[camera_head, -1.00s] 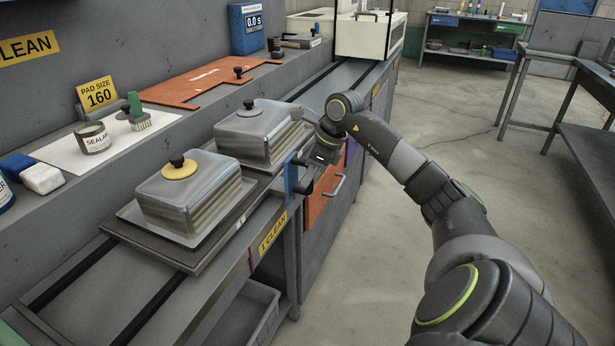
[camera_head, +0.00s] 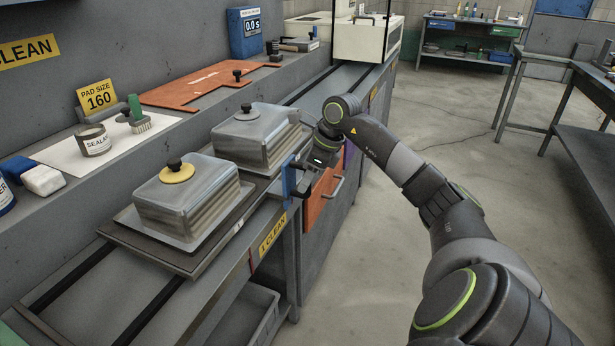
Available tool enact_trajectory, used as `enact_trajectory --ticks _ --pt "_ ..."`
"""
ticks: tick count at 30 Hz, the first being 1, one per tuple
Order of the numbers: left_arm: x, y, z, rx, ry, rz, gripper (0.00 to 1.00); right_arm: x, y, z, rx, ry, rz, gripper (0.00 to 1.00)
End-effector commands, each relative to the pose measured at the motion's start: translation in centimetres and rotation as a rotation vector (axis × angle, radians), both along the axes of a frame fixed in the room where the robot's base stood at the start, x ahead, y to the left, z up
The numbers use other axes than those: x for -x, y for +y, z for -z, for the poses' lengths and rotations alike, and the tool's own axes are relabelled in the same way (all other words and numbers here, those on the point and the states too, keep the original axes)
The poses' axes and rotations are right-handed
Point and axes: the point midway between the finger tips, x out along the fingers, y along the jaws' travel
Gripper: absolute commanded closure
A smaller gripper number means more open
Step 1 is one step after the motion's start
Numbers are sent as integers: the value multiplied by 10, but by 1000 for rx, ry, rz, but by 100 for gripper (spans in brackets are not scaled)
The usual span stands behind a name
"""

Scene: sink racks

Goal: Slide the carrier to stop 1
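The carrier (camera_head: 186,262) is a dark flat plate on two rails along the bench. It bears two metal trays with box-shaped covers: the near cover (camera_head: 187,200) has a yellow-based knob, the far cover (camera_head: 257,135) a dark knob. A blue upright part (camera_head: 288,180) stands at the carrier's right edge. A yellow "1 CLEAN" label (camera_head: 272,234) is on the bench front below it. My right gripper (camera_head: 303,188) is at the blue part, reaching from the right; its fingers are mostly hidden, so I cannot tell whether they grip it. My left gripper is not in view.
The rails (camera_head: 98,296) are bare in front of the carrier. A white box-shaped machine (camera_head: 367,38) stands at the far end.

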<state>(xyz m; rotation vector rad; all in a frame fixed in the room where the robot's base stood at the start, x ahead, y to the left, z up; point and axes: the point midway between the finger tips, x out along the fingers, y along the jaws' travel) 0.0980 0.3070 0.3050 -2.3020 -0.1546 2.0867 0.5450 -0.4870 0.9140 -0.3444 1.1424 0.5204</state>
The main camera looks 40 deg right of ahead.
Motion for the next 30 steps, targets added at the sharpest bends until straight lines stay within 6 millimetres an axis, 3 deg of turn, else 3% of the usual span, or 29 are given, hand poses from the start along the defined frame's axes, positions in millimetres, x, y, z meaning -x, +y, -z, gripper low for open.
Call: enact_trajectory --ticks 4,8,21,30 --pt "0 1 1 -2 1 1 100 3 -3 -8 3 -1 1 62" --pt "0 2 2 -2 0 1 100 9 -8 -29 5 -3 2 62" --pt "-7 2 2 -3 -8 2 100 43 -30 -127 3 -3 2 62" --pt "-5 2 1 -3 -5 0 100 54 -37 -159 1 -1 0 62"
